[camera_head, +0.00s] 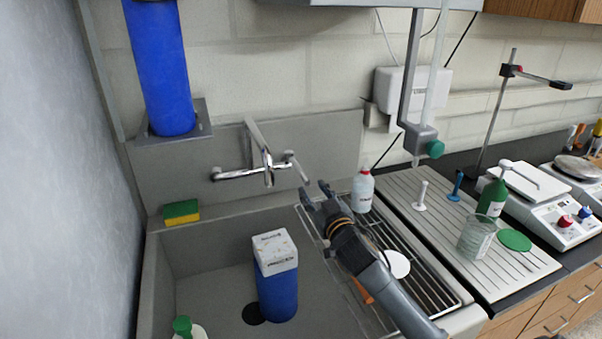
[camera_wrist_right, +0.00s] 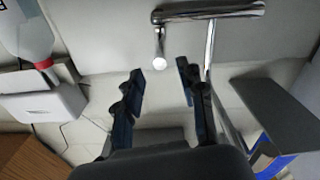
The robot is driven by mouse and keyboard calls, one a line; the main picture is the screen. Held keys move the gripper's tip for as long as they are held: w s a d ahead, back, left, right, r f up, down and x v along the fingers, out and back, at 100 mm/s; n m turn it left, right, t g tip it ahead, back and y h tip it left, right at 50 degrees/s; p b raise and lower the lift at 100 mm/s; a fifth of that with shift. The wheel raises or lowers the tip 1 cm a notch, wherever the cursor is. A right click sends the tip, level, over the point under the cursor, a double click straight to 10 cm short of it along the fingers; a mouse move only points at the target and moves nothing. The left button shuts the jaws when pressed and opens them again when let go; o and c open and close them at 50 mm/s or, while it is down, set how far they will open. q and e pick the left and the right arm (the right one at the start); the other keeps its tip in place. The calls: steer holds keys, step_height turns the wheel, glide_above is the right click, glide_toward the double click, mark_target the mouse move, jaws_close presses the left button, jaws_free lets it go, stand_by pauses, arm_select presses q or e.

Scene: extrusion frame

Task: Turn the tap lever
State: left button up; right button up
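The chrome tap (camera_head: 238,173) is mounted on the wall behind the sink. Its lever (camera_head: 300,171) sticks out from the right end of the body; the lever (camera_wrist_right: 160,48) also shows in the right wrist view, ending in a round tip. My right gripper (camera_head: 314,190) is just in front of the lever, with its fingers towards the wall. In the right wrist view the gripper (camera_wrist_right: 161,70) is open and empty, and the lever tip appears in line with the gap between the fingertips. I see no contact. My left gripper is not in view.
The tap's spout (camera_head: 262,150) is left of the lever. A bottle with a red cap (camera_head: 363,190) stands close right of my gripper, by the wire rack (camera_head: 440,290). A blue, white-topped container (camera_head: 277,285) stands in the sink. A sponge (camera_head: 181,212) lies on the left ledge.

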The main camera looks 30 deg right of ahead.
mark_target(301, 170)
steer(key=p+x, duration=0.1)
steer(key=x, duration=0.9)
steer(key=shift+w+p, duration=0.15)
steer(key=shift+p, duration=0.2)
jaws_close()
